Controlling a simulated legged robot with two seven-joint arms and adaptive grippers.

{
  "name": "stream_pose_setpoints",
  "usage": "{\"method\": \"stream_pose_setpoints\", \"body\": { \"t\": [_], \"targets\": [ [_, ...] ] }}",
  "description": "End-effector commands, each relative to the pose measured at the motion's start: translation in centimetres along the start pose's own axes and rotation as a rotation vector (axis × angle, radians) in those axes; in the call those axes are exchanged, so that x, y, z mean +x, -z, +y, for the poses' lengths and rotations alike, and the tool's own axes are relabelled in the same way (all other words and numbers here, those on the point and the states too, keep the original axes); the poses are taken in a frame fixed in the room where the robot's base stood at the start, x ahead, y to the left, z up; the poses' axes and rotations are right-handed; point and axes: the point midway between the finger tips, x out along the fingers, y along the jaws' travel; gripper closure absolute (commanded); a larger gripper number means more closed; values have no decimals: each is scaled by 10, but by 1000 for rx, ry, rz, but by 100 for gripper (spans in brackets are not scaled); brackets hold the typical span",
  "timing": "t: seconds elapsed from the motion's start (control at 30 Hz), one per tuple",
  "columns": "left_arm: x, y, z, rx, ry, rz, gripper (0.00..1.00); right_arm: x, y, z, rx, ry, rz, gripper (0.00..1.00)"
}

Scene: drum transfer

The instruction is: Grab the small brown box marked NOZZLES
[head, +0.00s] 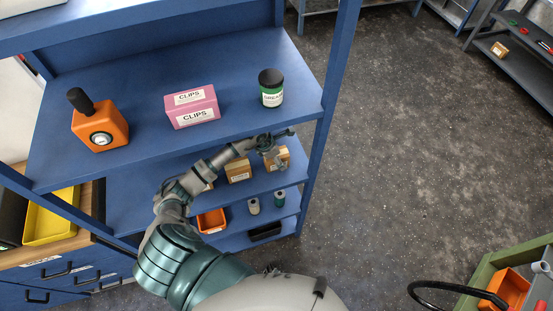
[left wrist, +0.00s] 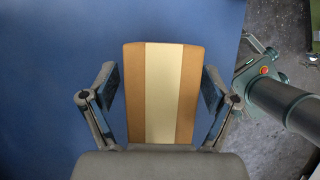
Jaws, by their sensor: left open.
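A small brown box (head: 284,153) stands at the right end of the second shelf, partly behind my left gripper (head: 271,157). In the left wrist view a brown box (left wrist: 133,95) with a pale stripe down its middle lies between the two fingers of my left gripper (left wrist: 162,98). The fingers are open, one on each side, with a narrow gap to the box. No NOZZLES lettering is readable on it. Another brown box (head: 238,171) with a white label stands to its left. A further one is mostly hidden by my arm. My right gripper is not in view.
The blue upper shelf (head: 240,135) is just above my left gripper and holds an orange container (head: 112,130), a pink CLIPS box (head: 192,107) and a green jar (head: 271,90). A blue post (head: 322,130) stands to the right. Below are an orange bin (head: 211,221) and small cylinders.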

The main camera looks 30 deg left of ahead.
Motion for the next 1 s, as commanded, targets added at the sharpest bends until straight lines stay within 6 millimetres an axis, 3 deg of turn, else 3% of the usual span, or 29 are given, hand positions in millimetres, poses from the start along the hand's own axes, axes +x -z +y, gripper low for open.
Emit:
{"method": "stream_pose_setpoints", "body": {
  "t": [0.03, 0.33, 0.73, 1.0],
  "targets": [
    [0, 0, 0, 0, 0, 0, 16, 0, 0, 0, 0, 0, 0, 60],
    [0, -1, -1, 1, -1, 0, 89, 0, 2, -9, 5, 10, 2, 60],
    [-6, -4, -1, 0, 1, -4, 89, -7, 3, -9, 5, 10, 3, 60],
    [-37, -16, 1, 4, -5, -3, 89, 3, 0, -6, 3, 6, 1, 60]
  ]
}}
